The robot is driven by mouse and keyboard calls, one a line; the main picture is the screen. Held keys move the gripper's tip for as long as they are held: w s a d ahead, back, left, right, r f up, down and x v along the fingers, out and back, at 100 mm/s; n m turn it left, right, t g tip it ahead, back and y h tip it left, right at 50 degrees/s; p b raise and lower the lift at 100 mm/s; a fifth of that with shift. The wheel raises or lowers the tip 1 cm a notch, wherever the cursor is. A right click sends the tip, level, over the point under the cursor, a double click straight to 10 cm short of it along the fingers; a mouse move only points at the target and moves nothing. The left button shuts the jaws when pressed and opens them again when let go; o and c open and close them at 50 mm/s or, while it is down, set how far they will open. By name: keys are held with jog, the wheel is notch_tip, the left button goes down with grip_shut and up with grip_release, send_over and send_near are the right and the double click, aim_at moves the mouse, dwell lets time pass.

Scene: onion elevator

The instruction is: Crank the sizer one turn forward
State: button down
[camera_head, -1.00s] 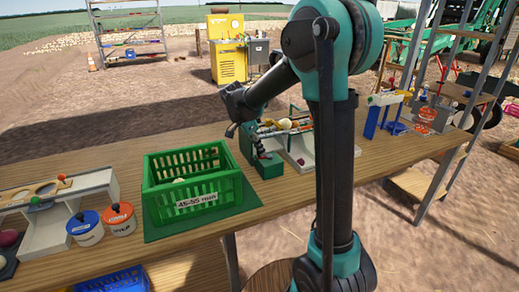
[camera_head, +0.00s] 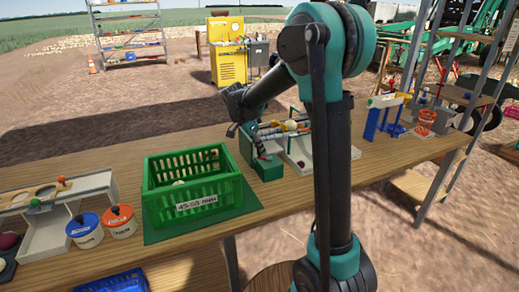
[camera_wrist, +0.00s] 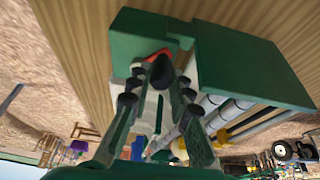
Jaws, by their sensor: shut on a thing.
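The sizer is a green machine with pale rollers (camera_head: 286,131) on the wooden table, right of the crate in the head view. In the wrist view its green side (camera_wrist: 252,66) and rollers (camera_wrist: 214,112) fill the middle right. My gripper (camera_wrist: 160,76) is shut on the sizer's crank handle, close beside the green housing. A black knob-like end and a bit of red (camera_wrist: 158,54) show at the fingertips; the rest of the crank is mostly hidden. In the head view my gripper (camera_head: 236,128) is small and dark at the sizer's left side.
A green crate (camera_head: 191,190) labelled 45-55 mm stands left of the sizer. Blue-lidded (camera_head: 86,230) and orange-lidded (camera_head: 120,222) buckets stand farther left. A blue stand (camera_head: 380,118) is at the right. Bare table lies behind the crate.

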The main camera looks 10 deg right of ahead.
jog(key=shift+w+d, duration=0.45)
jog(key=shift+w+d, duration=0.4)
jog(key=shift+d, duration=0.15)
dwell(0.4)
jog(key=shift+w+d, duration=0.15)
jog(key=shift+d, duration=0.55)
jog(key=shift+f, duration=0.1)
